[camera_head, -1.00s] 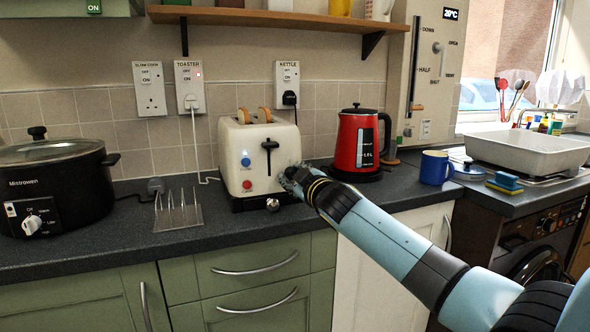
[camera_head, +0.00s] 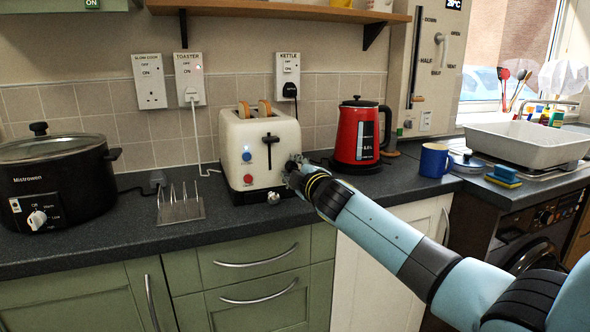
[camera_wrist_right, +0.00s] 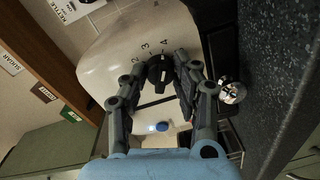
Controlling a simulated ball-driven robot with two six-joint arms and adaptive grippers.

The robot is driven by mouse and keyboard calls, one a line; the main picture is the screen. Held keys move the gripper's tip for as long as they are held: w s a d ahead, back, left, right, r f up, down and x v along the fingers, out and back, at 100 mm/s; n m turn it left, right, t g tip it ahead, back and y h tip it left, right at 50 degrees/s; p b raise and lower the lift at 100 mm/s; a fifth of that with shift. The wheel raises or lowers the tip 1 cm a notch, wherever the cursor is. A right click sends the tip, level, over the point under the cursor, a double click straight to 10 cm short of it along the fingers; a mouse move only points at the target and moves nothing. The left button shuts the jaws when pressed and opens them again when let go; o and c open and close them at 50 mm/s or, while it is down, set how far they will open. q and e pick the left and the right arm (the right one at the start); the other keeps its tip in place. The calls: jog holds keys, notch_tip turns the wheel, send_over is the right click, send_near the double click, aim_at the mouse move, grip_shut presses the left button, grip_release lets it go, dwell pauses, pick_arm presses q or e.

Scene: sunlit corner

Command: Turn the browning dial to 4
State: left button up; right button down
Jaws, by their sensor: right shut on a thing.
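The cream toaster (camera_head: 230,160) stands on the counter with two bread slices (camera_head: 265,107) showing at its top. Its front has a black lever (camera_head: 270,139), a blue button (camera_head: 246,156) and a red button (camera_head: 248,179). The black browning dial (camera_wrist_right: 159,70) shows in the right wrist view, with 2, 3 and 4 printed around it. My right gripper (camera_head: 290,172) is at the toaster's right front. Its fingers (camera_wrist_right: 162,80) are closed around the dial. My left gripper is out of view.
A red kettle (camera_head: 351,135) stands right of the toaster, with a blue mug (camera_head: 433,161) farther right. A toast rack (camera_head: 181,208) and a black slow cooker (camera_head: 65,190) are to the left. A shiny knob (camera_wrist_right: 231,91) juts out near my right fingers.

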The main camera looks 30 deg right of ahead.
dwell(0.3)
jog(key=c, duration=1)
grip_release()
jog(key=shift+a, duration=0.1)
jog(key=v, duration=1.2)
